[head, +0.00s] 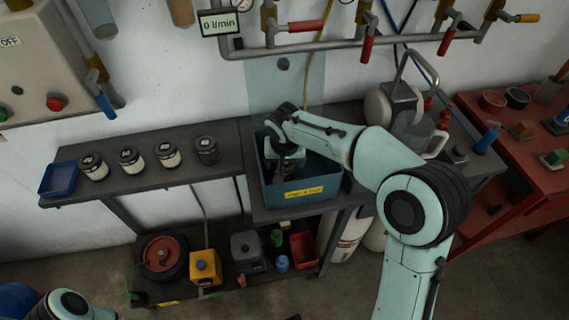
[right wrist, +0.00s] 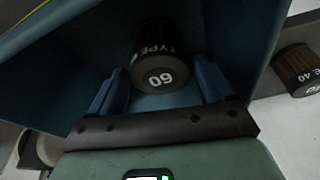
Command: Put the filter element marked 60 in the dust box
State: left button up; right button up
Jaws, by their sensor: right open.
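The filter element marked 60 (right wrist: 158,65) is a dark cylinder with a white number on its end cap. In the right wrist view it is inside the blue dust box (right wrist: 235,30), between and just beyond the fingertips. The box stands on the bench in the head view (head: 272,190), with a yellow label on its front. My right gripper (right wrist: 159,80) is open and reaches down into the box; in the head view (head: 287,170) it hides the element. I cannot tell whether the element touches the box floor. My left gripper is out of view.
Several filter jars (head: 167,155) stand in a row on the shelf left of the box; one marked 40 (right wrist: 300,70) shows in the right wrist view. A small blue tray (head: 58,179) sits at the shelf's left end. Pipes with red-handled valves (head: 368,45) run above.

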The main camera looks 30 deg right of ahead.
jog(key=v, duration=0.9)
jog(key=shift+r+p, duration=0.25)
jog(key=shift+p, duration=0.05)
